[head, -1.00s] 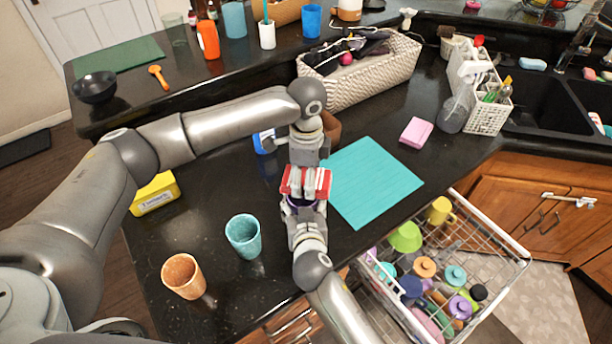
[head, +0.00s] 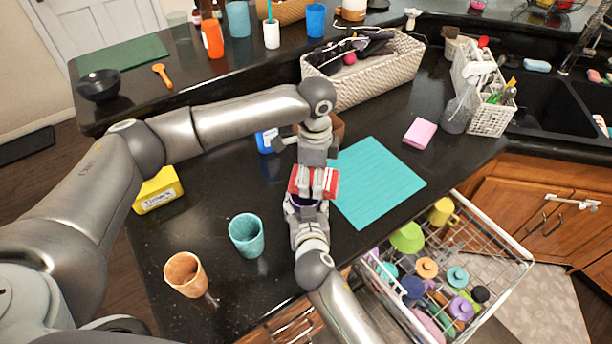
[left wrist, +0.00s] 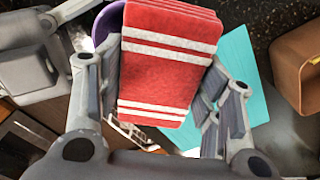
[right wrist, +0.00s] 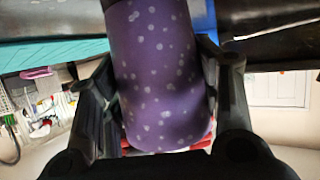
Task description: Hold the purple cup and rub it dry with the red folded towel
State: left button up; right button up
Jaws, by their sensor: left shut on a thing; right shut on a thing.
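My left gripper (head: 315,172) is shut on the red folded towel (left wrist: 170,70), which has white stripes. In the head view the towel (head: 301,181) sits at the purple cup (head: 303,204), between my two grippers. My right gripper (head: 306,212) is shut on the purple cup, whose white-speckled side fills the middle of the right wrist view (right wrist: 155,70). A strip of the towel shows behind the cup there. In the left wrist view part of the cup's rim (left wrist: 107,22) shows beside the towel. I cannot tell how firmly towel and cup touch.
A teal mat (head: 378,183) lies right of the grippers. A teal cup (head: 246,235) and an orange cup (head: 186,275) stand at the front left. A yellow box (head: 158,190) is farther left. An open dishwasher rack (head: 505,262) holds several dishes at the right.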

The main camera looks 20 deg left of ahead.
aim_at(295, 177)
pick_arm(q)
jog(key=shift+s+a, duration=0.3)
jog(key=shift+a, duration=0.45)
jog(key=shift+s+a, duration=0.25)
jog(key=shift+a, duration=0.45)
jog(key=shift+s+a, duration=0.3)
jog(key=shift+a, duration=0.45)
jog(key=shift+w+d, duration=0.3)
jog(key=shift+d, duration=0.4)
jog(key=shift+w+d, duration=0.25)
jog(key=shift+d, duration=0.5)
jog(key=shift+w+d, duration=0.3)
jog(key=shift+d, duration=0.4)
jog(key=shift+s+a, duration=0.25)
jog(key=shift+a, duration=0.4)
jog(key=shift+s+a, duration=0.3)
jog(key=shift+a, duration=0.4)
jog(key=shift+s+a, duration=0.25)
jog(key=shift+a, duration=0.4)
jog(key=shift+r, duration=4.05)
pick_arm(e)
jog(key=o, duration=1.1)
jog(key=shift+o, duration=0.2)
jog(key=shift+s, duration=0.1)
